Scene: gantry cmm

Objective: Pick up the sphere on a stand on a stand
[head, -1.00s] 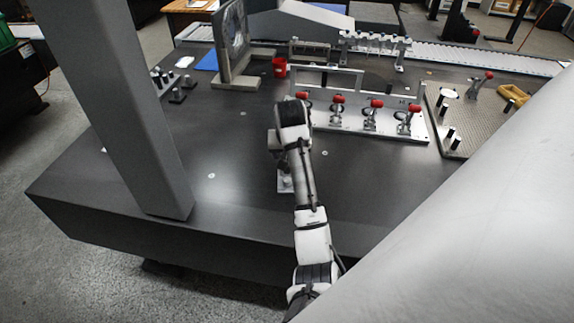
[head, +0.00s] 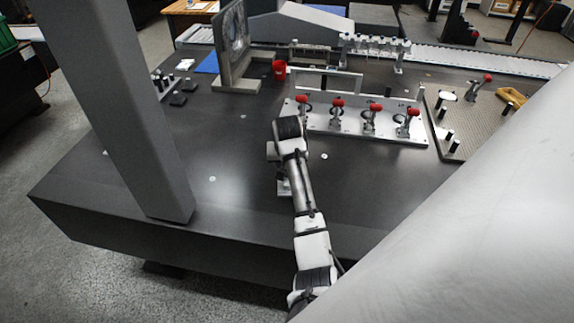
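A small pale base (head: 284,188), which looks like the foot of the sphere's stand, sits on the dark table near its front edge. My forearm covers most of it from the right, and I cannot make out the sphere itself. My gripper (head: 273,152) is just above and behind the base in the picture, under my white and black wrist. Its fingers are hidden or too small to tell, so I cannot see whether it is open or holds anything.
A fixture plate (head: 355,126) with several red-handled clamps stands behind my wrist. A red cup (head: 279,68) and an upright grey frame (head: 231,45) stand farther back. A thick grey column (head: 125,110) rises at left. The dark table (head: 225,150) is clear left of my wrist.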

